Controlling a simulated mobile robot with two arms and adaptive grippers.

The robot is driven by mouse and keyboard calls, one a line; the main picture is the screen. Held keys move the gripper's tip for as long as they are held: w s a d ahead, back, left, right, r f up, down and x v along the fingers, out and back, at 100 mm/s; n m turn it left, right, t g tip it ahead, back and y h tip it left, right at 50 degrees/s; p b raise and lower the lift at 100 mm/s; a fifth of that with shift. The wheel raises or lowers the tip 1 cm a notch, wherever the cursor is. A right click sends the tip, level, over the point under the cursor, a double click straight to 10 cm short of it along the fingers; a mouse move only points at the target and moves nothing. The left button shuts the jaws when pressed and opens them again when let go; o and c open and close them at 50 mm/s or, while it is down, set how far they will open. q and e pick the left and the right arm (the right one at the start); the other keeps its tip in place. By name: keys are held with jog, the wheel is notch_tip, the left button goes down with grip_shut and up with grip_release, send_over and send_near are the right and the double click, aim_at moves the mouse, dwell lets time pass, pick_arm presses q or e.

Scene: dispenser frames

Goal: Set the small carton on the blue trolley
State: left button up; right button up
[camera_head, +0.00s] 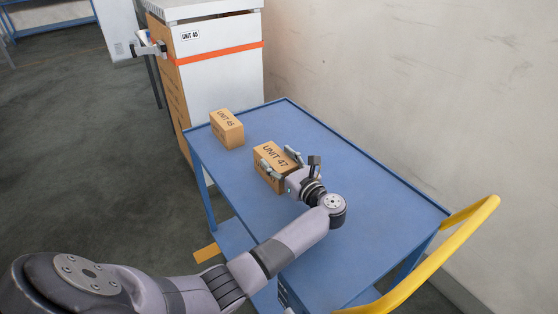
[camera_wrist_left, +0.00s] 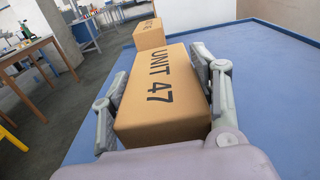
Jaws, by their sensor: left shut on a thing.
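The blue trolley (camera_head: 320,145) stands in the middle, with a flat top and a yellow handle (camera_head: 440,262) at its near right end. A small carton marked UNIT 47 (camera_head: 276,154) is at the trolley top, toward its left edge. My left gripper (camera_head: 282,163) is shut on this carton, one finger on each side; the left wrist view shows the carton (camera_wrist_left: 160,95) between the fingers. I cannot tell whether its underside touches the top. A second carton marked UNIT 45 (camera_head: 228,130) sits on the trolley's far left corner. My right gripper is not in view.
A white and brown dispenser marked UNIT 45 (camera_head: 222,75) stands just beyond the trolley's far end. A pale wall (camera_head: 420,80) runs along the right. The trolley top to the right of the cartons is clear. In the left wrist view a wooden table (camera_wrist_left: 35,60) stands far left.

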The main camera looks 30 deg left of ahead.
pick_arm(q)
jog(key=o, duration=1.1)
jog(key=shift+f, duration=0.15)
jog(key=o, duration=0.4)
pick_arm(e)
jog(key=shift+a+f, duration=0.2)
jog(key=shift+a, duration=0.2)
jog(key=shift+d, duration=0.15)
pick_arm(q)
jog(key=shift+r, duration=0.3)
jog(key=b+v, duration=0.1)
jog(key=v, duration=0.4)
jog(key=b+v, duration=0.2)
jog(key=v, duration=0.4)
jog(key=shift+s+d+f, duration=0.15)
jog(key=shift+d+f, duration=0.05)
jog(key=shift+d, duration=0.05)
jog(key=shift+s+d+r, duration=0.1)
jog(key=shift+d, duration=0.15)
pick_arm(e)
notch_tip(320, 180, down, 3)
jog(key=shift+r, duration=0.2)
